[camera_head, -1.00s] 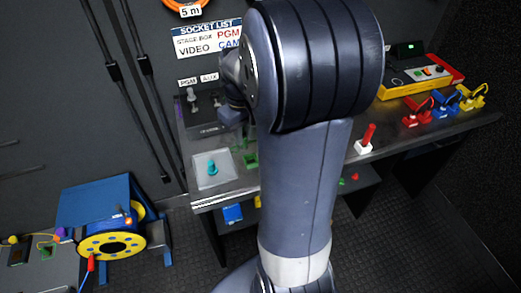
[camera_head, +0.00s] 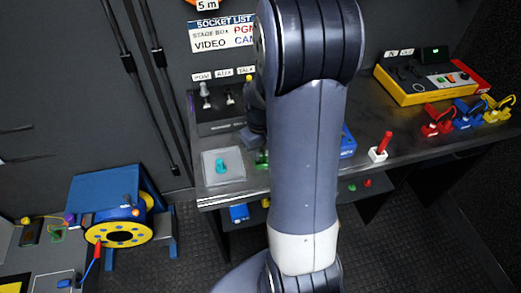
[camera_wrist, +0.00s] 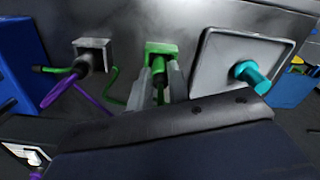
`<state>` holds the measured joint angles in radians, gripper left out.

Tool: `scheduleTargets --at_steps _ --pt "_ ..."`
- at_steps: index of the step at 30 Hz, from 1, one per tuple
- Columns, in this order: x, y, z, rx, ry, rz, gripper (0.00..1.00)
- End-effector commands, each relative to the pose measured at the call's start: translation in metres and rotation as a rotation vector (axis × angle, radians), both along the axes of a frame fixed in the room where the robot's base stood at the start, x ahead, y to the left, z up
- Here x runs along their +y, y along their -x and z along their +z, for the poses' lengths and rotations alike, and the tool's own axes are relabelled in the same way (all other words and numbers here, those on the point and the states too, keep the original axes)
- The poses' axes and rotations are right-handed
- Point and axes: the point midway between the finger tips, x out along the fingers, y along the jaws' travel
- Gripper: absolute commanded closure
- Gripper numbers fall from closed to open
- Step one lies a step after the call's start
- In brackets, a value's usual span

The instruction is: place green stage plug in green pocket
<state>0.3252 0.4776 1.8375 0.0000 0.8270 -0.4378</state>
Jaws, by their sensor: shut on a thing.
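In the wrist view my gripper (camera_wrist: 161,76) is shut on the green stage plug (camera_wrist: 160,95), a thin green piece between the two grey fingers. Just past the fingertips is the green pocket (camera_wrist: 161,47), a bright green block on the dark bench top. The fingertips are right at its near side; I cannot tell whether the plug is inside it. In the head view a little of the green pocket (camera_head: 262,157) shows beside my arm, which hides much of that spot.
A pale tray (camera_wrist: 205,78) with a teal plug (camera_wrist: 250,75) lies right of the pocket. A grey socket block (camera_wrist: 93,45) with a black plug and purple cable stands left. A green cable runs between. A white block with a red handle (camera_head: 383,147) stands farther along the bench (camera_head: 415,140).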

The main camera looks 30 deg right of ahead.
Motion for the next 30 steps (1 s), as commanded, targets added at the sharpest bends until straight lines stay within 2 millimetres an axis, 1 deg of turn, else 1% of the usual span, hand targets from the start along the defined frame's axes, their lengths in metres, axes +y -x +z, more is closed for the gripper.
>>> scheduleTargets --at_steps 4,8,9,16,25,28,30 --pt "0.0 0.0 0.0 -0.001 0.0 0.0 1.0" --pt "0.0 0.0 -0.004 -0.001 0.0 0.0 1.0" --pt "0.0 0.0 -0.003 -0.001 0.0 0.0 0.8" --pt "0.0 0.0 -0.002 -0.001 0.0 0.0 0.61" --pt "0.0 0.0 0.0 -0.001 0.0 0.0 0.61" --pt "0.0 -0.001 0.009 -0.005 0.001 0.0 0.61" --pt "-0.001 -0.002 0.022 -0.007 0.002 0.0 0.61"
